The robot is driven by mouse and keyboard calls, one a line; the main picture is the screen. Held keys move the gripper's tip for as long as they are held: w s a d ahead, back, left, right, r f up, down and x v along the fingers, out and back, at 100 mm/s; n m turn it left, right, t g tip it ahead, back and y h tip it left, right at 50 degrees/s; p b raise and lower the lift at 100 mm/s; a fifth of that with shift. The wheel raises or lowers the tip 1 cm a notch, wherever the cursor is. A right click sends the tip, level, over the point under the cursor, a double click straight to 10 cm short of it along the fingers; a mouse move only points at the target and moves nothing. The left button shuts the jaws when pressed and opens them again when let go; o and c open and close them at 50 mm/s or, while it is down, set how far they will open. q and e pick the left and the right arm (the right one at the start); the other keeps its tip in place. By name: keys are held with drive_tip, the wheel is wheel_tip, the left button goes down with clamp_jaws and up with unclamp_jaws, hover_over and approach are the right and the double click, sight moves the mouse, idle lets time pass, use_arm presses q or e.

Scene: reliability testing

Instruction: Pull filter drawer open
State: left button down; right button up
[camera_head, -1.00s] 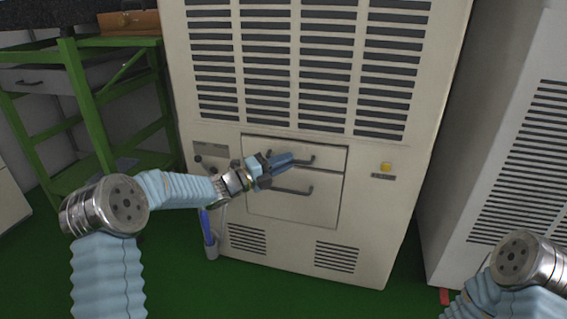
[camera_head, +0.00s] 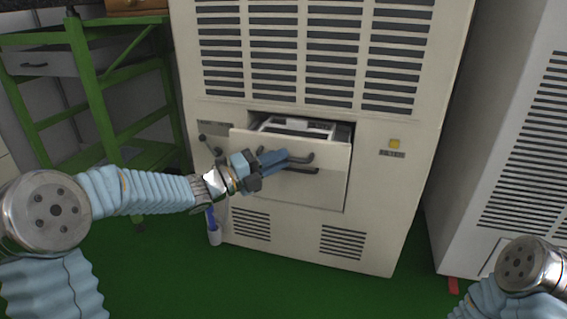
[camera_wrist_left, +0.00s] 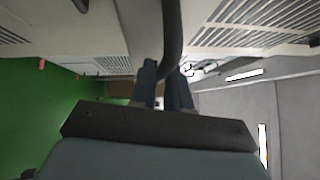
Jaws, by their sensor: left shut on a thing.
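My left gripper (camera_head: 284,158) is shut on the drawer's dark bar handle (camera_head: 303,160). In the left wrist view the handle (camera_wrist_left: 172,35) runs down between the two blue fingers (camera_wrist_left: 164,88).
A green metal rack (camera_head: 95,85) stands left of the cabinet. Another pale cabinet (camera_head: 492,130) stands to the right. A yellow button (camera_head: 394,143) is right of the drawer. The green floor (camera_head: 270,285) in front is clear.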

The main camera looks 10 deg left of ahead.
use_arm(q)
drive_tip(key=s+b, duration=0.3)
drive_tip(key=s, duration=0.4)
drive_tip(key=shift+s+a, duration=0.3)
drive_tip(key=shift+a, duration=0.05)
use_arm(e)
wheel_tip(320, 180, down, 4)
drive_tip(key=shift+w+f, duration=0.1)
drive_tip(key=shift+w, duration=0.05)
use_arm(q)
drive_tip(key=c, duration=1.2)
unclamp_jaws()
drive_tip(key=shift+o, duration=0.2)
drive_tip(key=shift+s+a, duration=0.1)
drive_tip(key=v, duration=1.3)
drive_tip(key=shift+s+a, duration=0.2)
use_arm(e)
drive_tip(key=shift+r, duration=0.3)
